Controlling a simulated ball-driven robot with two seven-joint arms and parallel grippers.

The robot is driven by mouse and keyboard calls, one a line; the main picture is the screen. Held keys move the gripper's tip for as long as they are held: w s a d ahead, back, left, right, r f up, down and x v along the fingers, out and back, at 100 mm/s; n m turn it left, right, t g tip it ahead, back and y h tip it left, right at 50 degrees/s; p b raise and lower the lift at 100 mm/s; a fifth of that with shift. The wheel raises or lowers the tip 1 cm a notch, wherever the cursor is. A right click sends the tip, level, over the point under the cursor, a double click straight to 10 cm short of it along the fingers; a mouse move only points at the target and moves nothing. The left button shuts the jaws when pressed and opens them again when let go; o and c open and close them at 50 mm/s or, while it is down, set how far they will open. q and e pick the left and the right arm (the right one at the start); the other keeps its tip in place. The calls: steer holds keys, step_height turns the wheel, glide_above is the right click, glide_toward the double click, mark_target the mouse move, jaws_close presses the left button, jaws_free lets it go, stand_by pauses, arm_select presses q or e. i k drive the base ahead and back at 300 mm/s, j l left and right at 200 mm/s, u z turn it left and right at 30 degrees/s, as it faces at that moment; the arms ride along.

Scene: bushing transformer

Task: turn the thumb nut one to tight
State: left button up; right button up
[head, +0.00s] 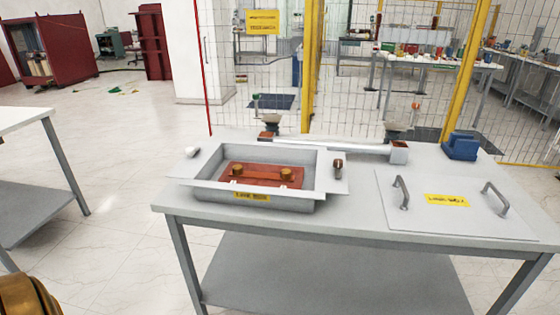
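Two brass-coloured round knobs that look like thumb nuts, a left one (238,170) and a right one (286,174), stand on a red-brown plate (262,179). The plate lies inside an open grey metal box (315,170) with a yellow label (252,197) on its front, on the table. I cannot tell which knob is thumb nut one or how tight either is. Neither of my grippers shows in the head view, and nothing is seen touching the knobs.
On the grey table (350,225), a lid panel (440,222) with two handles lies at the right. A blue block (461,146) stands behind it. A pale bar (335,147) lies behind the box. Mesh fencing stands behind.

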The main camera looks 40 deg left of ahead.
mark_target(237, 169)
steer(key=j+z, duration=0.3)
steer(key=j, duration=0.25)
steer(key=j+z, duration=0.35)
steer(key=j, duration=0.2)
steer(key=k+j+z, duration=0.3)
steer(key=j, duration=0.2)
steer(key=i+j, duration=0.05)
steer(key=i, duration=0.05)
